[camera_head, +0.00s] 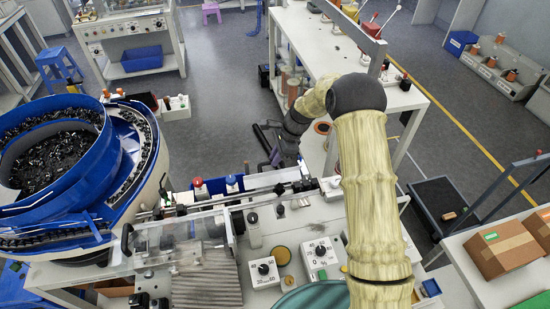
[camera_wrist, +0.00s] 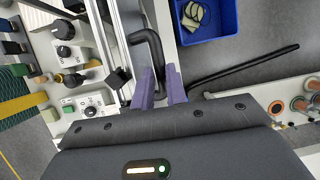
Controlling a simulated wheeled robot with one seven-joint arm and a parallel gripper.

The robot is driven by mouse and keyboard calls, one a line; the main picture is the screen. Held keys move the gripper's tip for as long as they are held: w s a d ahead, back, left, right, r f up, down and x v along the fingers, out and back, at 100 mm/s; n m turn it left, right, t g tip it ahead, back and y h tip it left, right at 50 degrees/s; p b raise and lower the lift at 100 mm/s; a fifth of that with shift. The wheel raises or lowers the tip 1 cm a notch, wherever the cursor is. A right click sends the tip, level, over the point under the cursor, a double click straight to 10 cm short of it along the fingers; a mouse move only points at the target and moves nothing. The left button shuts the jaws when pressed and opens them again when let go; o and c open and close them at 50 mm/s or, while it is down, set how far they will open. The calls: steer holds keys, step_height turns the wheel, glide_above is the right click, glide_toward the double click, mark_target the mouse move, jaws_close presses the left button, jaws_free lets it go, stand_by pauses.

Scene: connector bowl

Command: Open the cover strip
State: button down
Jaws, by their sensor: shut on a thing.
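The cover strip (camera_head: 205,210) is a long, clear and pale strip along the back of the bench, running right from the blue bowl feeder. In the wrist view, its light rail (camera_wrist: 128,22) runs up and down left of my fingers. A black bent handle (camera_wrist: 148,42) comes from beside the rail and passes down between my purple fingertips (camera_wrist: 161,80). My gripper is shut on this handle. In the head view, my gripper (camera_head: 280,163) is at the back edge of the bench, partly hidden, and its grip on the handle is too small to make out.
The blue bowl feeder (camera_head: 60,210) fills the left. Dial boxes (camera_head: 263,271) stand on the bench in front of the strip. A blue bin (camera_wrist: 207,20) and a black bar (camera_wrist: 245,68) lie beyond my fingers. Grey floor (camera_head: 215,95) is open behind the bench.

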steer(key=shift+w+r, duration=0.1)
stand_by(0.3)
steer(key=c, duration=1.4)
jaws_free()
steer(key=shift+w, duration=0.1)
steer(key=s+b+v, duration=0.1)
steer(key=b+v, duration=0.3)
steer(key=v, duration=1.3)
steer(key=shift+w+b, duration=0.35)
steer(key=shift+w, duration=0.05)
steer(key=shift+d+r, duration=0.1)
steer(key=shift+r, duration=0.05)
